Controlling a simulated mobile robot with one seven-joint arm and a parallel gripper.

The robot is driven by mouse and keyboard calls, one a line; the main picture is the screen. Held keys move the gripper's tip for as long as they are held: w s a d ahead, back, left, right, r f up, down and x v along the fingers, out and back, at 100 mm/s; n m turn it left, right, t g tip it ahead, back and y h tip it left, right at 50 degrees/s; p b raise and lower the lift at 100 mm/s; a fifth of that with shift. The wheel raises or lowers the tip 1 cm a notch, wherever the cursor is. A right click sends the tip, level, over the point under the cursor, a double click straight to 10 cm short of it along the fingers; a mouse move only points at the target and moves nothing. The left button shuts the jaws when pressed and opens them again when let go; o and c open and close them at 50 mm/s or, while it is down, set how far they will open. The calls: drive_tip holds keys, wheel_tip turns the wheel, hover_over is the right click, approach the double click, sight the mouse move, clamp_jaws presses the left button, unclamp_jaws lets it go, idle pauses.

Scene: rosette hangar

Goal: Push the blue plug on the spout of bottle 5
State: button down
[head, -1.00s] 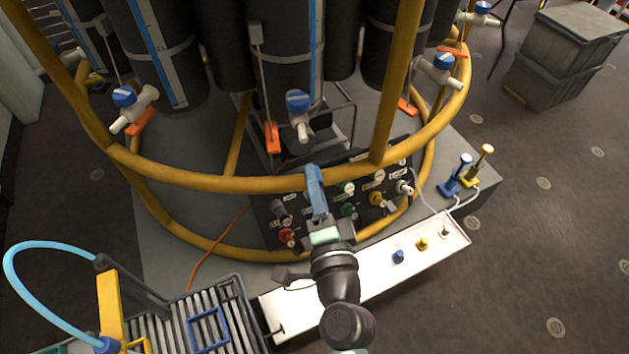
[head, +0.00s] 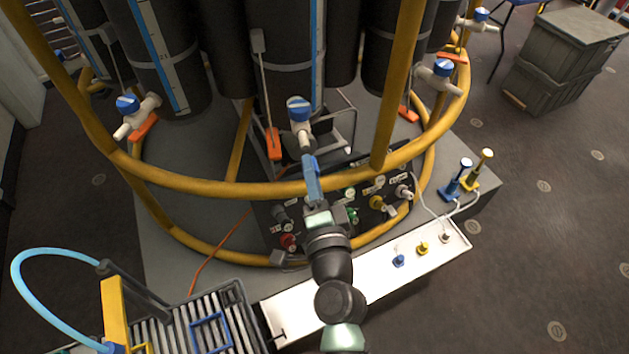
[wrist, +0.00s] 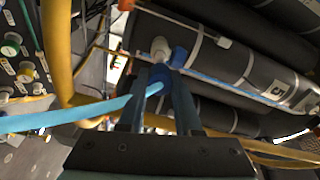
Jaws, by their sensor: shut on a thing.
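Bottle 5 (wrist: 262,86) is a dark cylinder with its number on a white label in the wrist view. Its white tap (wrist: 160,48) with a blue handle (wrist: 178,57) is just beyond my fingertips. In the head view the tap (head: 301,122) shows above the yellow ring, its spout toward my gripper. My gripper (head: 310,162) reaches over the ring, fingertips close to the spout. In the wrist view my gripper (wrist: 160,82) is shut on the dark blue plug (wrist: 157,91), which the fingers partly cover. I cannot tell whether plug and spout touch. The head view hides the plug.
The yellow tubular ring (head: 230,185) runs beneath my fingers. A valve panel (head: 345,200) is below it. A white shelf (head: 365,285) with small plugs lies right of my arm. A light-blue band (wrist: 70,113) runs left from my fingers in the wrist view.

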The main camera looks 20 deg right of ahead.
drive_tip(key=shift+x, duration=1)
drive_tip(key=shift+w+d, duration=0.15)
drive_tip(key=shift+w, duration=0.4)
idle(1.6)
drive_tip(key=c, duration=0.5)
unclamp_jaws()
drive_tip(key=b+v, duration=0.3)
drive_tip(key=v, duration=1)
